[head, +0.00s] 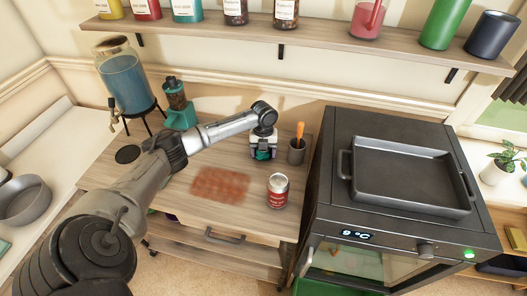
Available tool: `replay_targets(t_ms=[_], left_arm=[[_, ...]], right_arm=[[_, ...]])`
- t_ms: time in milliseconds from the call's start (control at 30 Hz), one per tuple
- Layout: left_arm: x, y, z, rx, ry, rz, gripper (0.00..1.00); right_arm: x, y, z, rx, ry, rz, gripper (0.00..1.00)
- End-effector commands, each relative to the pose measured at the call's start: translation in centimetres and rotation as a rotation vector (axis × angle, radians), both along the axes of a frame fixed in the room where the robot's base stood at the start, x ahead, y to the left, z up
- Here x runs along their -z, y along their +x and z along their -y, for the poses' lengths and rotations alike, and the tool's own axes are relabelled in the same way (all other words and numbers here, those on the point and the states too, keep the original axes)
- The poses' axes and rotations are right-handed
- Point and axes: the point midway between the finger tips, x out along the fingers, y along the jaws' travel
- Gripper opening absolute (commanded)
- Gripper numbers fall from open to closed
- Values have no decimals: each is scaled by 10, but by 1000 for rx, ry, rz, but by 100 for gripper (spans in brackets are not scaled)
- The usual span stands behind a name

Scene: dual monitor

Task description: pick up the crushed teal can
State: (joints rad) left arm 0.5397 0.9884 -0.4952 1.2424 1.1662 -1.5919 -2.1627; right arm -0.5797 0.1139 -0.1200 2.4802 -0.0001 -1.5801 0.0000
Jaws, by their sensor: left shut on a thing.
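My left arm reaches in from the left across the wooden cabinet top. My left gripper (263,154) points down near the back of the top, left of a dark cup. It is shut on the crushed teal can (264,155), of which only a small teal part shows between the fingers. The rest of the can is hidden by the gripper. I cannot tell whether the can still touches the surface. My right gripper is not in view.
A red and silver can (278,191) stands in front of the gripper. A dark cup (296,151) with an orange-handled tool is close on the right. A black oven (335,170) with a tray (408,176) stands further right. A drink dispenser (125,78) and teal grinder (179,115) stand left.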

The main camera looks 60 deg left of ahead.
Motion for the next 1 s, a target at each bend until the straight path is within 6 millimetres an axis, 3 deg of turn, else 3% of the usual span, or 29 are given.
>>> replay_targets(t_ms=[367, 800, 1000], left_arm=[[-5, 0, 0, 0, 0, 1, 43], [-76, 0, 0, 1, 0, 2, 43], [-95, 1, 0, -1, 0, 1, 43]], right_arm=[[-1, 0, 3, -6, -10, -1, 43], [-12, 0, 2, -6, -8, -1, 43], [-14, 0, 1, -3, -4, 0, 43]])
